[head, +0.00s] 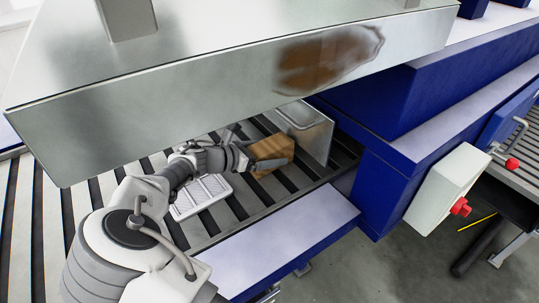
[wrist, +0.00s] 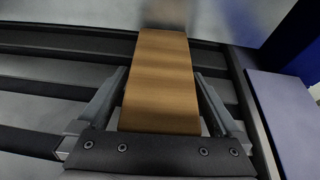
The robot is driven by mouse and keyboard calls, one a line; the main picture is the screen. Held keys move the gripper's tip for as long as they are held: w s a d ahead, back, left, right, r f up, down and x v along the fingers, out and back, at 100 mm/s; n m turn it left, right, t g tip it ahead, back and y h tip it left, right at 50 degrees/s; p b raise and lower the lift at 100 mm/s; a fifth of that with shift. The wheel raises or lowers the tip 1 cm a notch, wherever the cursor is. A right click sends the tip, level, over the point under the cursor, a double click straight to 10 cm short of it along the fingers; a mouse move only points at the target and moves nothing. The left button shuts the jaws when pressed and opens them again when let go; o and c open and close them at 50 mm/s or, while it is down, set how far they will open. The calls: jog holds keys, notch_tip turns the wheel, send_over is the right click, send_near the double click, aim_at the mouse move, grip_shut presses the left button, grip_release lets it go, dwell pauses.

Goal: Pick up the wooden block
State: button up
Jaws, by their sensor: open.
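The wooden block (head: 270,152) is light brown and lies on the slatted bed under the metal gantry beam in the head view. In the wrist view the block (wrist: 162,85) stretches away from the camera between the two fingers. My gripper (head: 268,161) is at the block, with one finger showing along its near side. In the wrist view my gripper (wrist: 163,98) is open, with a finger on each side of the block. A narrow gap shows at the left finger; whether the right finger touches cannot be told.
The gantry beam (head: 230,85) hangs overhead. A blue frame (head: 385,185) with a red-knobbed control box (head: 447,188) stands to the right.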

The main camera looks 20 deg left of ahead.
jog(key=shift+w+d, duration=0.1)
jog(key=shift+w, duration=0.1)
grip_shut()
dwell(0.4)
jog(key=shift+r, duration=0.1)
